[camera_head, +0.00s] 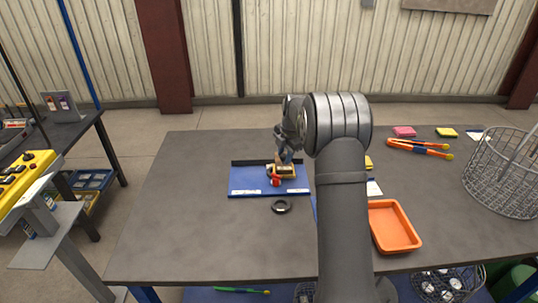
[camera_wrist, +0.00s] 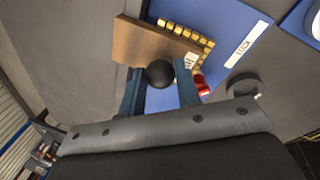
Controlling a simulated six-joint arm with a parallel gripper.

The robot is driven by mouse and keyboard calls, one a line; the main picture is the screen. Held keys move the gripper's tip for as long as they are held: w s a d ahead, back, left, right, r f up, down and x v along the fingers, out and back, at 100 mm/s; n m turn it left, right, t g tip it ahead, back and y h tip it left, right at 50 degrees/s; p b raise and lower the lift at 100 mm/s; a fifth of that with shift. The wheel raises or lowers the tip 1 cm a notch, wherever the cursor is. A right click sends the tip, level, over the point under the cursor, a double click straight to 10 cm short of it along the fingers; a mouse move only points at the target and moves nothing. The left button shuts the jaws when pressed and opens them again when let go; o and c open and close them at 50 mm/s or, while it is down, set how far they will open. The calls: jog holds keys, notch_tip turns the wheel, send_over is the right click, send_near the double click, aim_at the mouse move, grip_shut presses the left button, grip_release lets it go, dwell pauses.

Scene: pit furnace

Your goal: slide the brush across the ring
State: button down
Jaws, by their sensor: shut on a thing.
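My gripper (camera_head: 284,156) is over the blue tray (camera_head: 242,181) on the grey table. In the wrist view, my gripper (camera_wrist: 160,80) is shut around a black ball-shaped knob (camera_wrist: 159,72) on the brush. The brush has a brown wooden block (camera_wrist: 142,44) edged with a row of yellow tufts (camera_wrist: 195,35). Its yellowish side (camera_head: 287,173) shows below the gripper in the head view. Whether it touches the tray is unclear. A dark ring (camera_head: 281,211) lies flat on the table just in front of the tray, apart from the brush. A grey round thing (camera_wrist: 244,83) in the wrist view may be this ring.
A small red thing (camera_head: 276,181) is beside the brush. An orange tray (camera_head: 394,227) stands right of my arm, with a wire basket (camera_head: 502,185) at the far right. Orange-handled tongs (camera_head: 419,147) lie at the back right. The table's left side is clear.

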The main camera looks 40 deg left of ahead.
jog(key=shift+w+d, duration=0.65)
jog(key=c, duration=1.1)
grip_release()
jog(key=shift+o, duration=0.2)
jog(key=d+r, duration=0.3)
jog(key=r, duration=1.4)
jog(key=shift+s, duration=0.35)
jog(key=shift+d, duration=0.1)
